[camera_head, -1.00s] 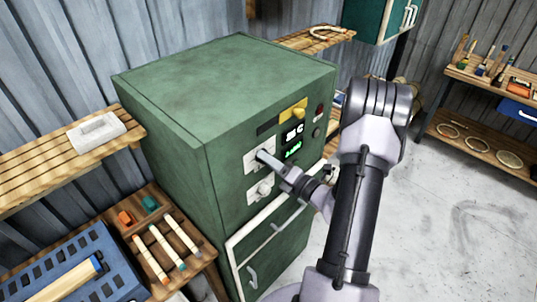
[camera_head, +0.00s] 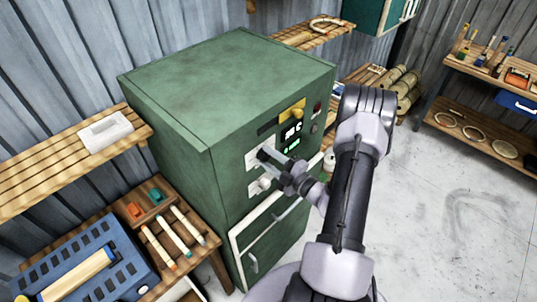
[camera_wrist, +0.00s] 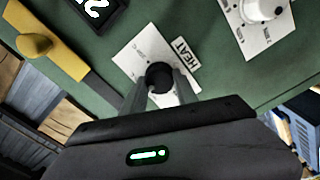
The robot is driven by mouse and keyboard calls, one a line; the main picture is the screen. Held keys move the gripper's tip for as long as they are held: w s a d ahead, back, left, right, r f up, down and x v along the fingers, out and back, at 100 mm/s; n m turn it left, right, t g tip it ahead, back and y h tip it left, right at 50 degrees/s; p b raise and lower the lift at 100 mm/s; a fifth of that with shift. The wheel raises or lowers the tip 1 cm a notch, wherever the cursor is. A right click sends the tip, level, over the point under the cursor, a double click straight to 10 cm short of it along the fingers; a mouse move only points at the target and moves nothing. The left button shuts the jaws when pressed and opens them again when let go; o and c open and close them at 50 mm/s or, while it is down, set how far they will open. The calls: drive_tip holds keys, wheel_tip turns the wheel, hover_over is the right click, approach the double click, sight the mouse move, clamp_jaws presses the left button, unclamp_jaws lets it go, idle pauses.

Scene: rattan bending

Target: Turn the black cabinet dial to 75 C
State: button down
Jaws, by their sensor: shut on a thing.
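The green cabinet (camera_head: 228,95) stands in the middle of the head view. Its black dial (camera_wrist: 159,76) sits on a white plate (camera_wrist: 146,50) with a HEAT label (camera_wrist: 184,53) in the wrist view. My gripper (camera_head: 265,155) reaches the front panel from the right, and its two fingers also show in the wrist view (camera_wrist: 160,88). The fingers are shut on the black dial, one on each side. The dial's pointer and the scale marks cannot be read. A lit display (camera_head: 292,131) is above and right of the dial, with its full reading not legible.
A white knob (camera_head: 260,186) is below the dial, and a yellow handle (camera_head: 296,113) is above. A cabinet door (camera_head: 262,246) with a handle is lower. A wooden shelf (camera_head: 60,165) and a blue crate (camera_head: 85,265) stand left. Open floor (camera_head: 450,220) lies right.

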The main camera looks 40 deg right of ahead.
drive_tip(key=shift+m+p, duration=0.65)
drive_tip(key=shift+m, duration=1.35)
drive_tip(key=c, duration=0.9)
unclamp_jaws()
drive_tip(key=shift+c, duration=0.2)
drive_tip(key=shift+s, duration=0.1)
drive_tip(key=s+d+b, duration=0.1)
drive_tip(key=s+b, duration=0.1)
drive_tip(key=s, duration=1.5)
drive_tip(key=shift+s+d, duration=0.15)
drive_tip(key=shift+d, duration=0.05)
